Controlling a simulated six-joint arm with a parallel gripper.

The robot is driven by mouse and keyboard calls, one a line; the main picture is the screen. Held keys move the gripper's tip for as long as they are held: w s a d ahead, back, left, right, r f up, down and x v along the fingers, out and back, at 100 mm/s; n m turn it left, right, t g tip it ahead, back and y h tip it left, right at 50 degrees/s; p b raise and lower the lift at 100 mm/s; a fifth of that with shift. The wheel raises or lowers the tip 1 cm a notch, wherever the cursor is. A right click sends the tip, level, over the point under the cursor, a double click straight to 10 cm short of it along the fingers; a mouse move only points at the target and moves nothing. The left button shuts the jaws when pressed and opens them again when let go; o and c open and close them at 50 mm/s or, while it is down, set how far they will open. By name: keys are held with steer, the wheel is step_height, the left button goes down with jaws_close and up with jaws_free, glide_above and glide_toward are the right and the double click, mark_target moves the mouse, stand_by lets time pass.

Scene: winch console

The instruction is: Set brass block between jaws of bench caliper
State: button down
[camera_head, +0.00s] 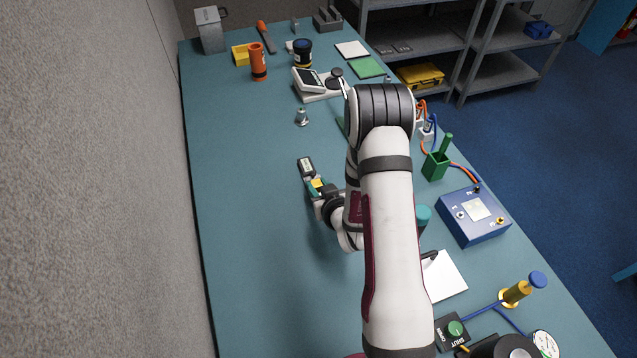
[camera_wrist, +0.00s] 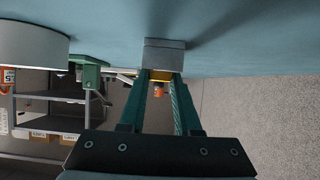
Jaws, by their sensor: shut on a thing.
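My gripper (camera_head: 316,184) is low over the middle of the table, its green fingers shut on a small yellow brass block (camera_head: 319,183).
A small metal weight-like piece (camera_head: 302,117) stands farther back. A blue box (camera_head: 472,222) stands at the right edge. The table's left side is clear.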

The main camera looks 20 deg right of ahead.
steer(key=c, duration=0.5)
jaws_free()
steer(key=shift+s, duration=0.1)
steer(key=v, duration=0.7)
steer(key=shift+s+r, duration=0.1)
steer(key=shift+s, duration=0.05)
